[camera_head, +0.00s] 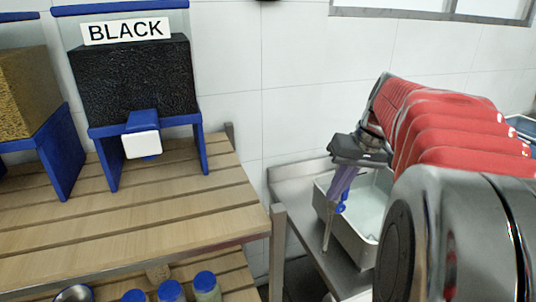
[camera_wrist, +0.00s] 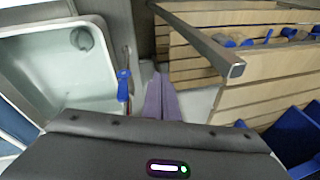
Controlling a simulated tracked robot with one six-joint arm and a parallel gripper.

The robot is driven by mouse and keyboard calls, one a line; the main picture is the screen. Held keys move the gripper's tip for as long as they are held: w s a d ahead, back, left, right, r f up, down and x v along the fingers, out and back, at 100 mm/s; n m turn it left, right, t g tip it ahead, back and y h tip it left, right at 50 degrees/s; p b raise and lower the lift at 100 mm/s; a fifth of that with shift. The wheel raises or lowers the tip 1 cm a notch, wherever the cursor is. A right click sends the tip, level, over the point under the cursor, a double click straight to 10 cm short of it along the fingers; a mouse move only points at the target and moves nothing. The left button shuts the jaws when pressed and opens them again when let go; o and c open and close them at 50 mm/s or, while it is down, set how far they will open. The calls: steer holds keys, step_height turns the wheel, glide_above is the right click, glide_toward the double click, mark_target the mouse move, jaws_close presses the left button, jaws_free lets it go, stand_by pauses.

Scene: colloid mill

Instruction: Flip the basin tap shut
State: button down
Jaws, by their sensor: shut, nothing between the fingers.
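The basin tap has a blue lever (camera_wrist: 124,85) on a thin metal body beside the basin's rim in the wrist view. In the head view the blue lever (camera_head: 341,208) shows just below my gripper, partly hidden by it. My gripper (camera_head: 334,198) points down with its purple fingers together and nothing between them. In the wrist view my gripper's fingertips (camera_wrist: 162,80) are right of the lever, with a small gap in the picture; I cannot tell the depth between them. The white basin (camera_wrist: 55,88) lies left of the tap, with a round drain near its top right corner.
A slatted wooden bench (camera_head: 130,225) stands left of the basin, its metal corner post (camera_head: 278,250) close to the tap. It bears a blue stand with a black block (camera_head: 135,80). Blue-capped jars (camera_head: 171,291) sit on the lower shelf. A tiled wall is behind.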

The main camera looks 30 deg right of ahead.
steer(key=s+d+r+n+t+y, duration=0.1)
steer(key=d+r, duration=0.1)
steer(key=d, duration=0.7)
steer(key=s+d+r+n+t+y, duration=0.1)
steer(key=s+d+r+n+y, duration=0.1)
steer(key=d, duration=0.7)
steer(key=shift+d+r+n, duration=0.25)
steer(key=shift+r+n, duration=0.05)
steer(key=shift+r, duration=0.2)
steer(key=w+a+f, duration=0.4)
steer(key=a+f, duration=0.3)
steer(key=a, duration=0.1)
steer(key=shift+w+a+f, duration=0.2)
steer(key=shift+w+f, duration=0.15)
steer(key=shift+f, duration=0.05)
